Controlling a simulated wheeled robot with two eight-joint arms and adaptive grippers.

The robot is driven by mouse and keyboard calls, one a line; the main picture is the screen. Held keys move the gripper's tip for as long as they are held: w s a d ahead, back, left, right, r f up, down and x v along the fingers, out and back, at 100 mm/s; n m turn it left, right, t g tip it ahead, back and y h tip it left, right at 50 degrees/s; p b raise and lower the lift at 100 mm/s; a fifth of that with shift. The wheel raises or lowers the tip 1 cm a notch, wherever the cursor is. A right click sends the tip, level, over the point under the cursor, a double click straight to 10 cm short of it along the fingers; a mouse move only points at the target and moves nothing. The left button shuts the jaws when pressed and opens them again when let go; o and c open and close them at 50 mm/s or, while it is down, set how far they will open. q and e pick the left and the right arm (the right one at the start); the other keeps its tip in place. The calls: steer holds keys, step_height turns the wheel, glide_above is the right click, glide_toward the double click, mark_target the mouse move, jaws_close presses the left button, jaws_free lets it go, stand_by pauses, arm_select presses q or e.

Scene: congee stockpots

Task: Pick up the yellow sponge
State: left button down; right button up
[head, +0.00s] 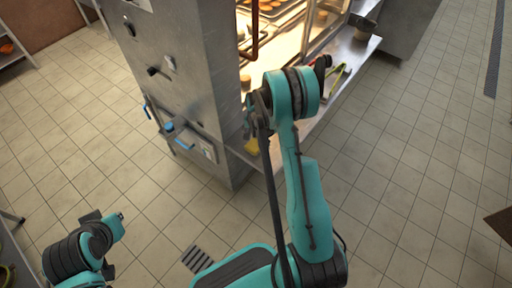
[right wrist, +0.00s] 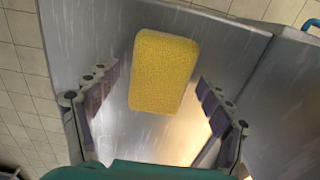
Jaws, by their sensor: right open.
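The yellow sponge (right wrist: 163,72) lies on a grey metal surface (right wrist: 85,30) in the right wrist view. In the head view a small part of the sponge (head: 252,146) shows beside my right gripper (head: 254,116). In the right wrist view my right gripper (right wrist: 156,110) is open, with one finger on each side of the sponge's lower part. The fingers look apart from the sponge; I cannot tell the exact height above it. My left arm shows at the lower left of the head view, but its fingers are not clearly visible.
A tall metal cabinet (head: 185,70) stands left of the shelf. A lit display case (head: 285,35) with trays of food is behind my right gripper. Green-handled tongs (head: 340,75) lie on the metal ledge. Tiled floor (head: 410,150) is open to the right.

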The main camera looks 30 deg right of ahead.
mark_target(256, 143)
steer(key=c, duration=1.3)
steer(key=shift+r, duration=0.2)
steer(key=shift+c, duration=0.2)
steer(key=shift+r+p, duration=0.25)
steer(key=shift+p, duration=0.1)
step_height(256, 143, up, 4)
steer(key=shift+r+p, duration=0.1)
steer(key=shift+p, duration=1.05)
steer(key=s+d+r+p, duration=0.3)
steer(key=s+d+r, duration=0.2)
steer(key=s, duration=0.5)
steer(key=shift+s+d+r, duration=0.2)
steer(key=shift+r, duration=0.3)
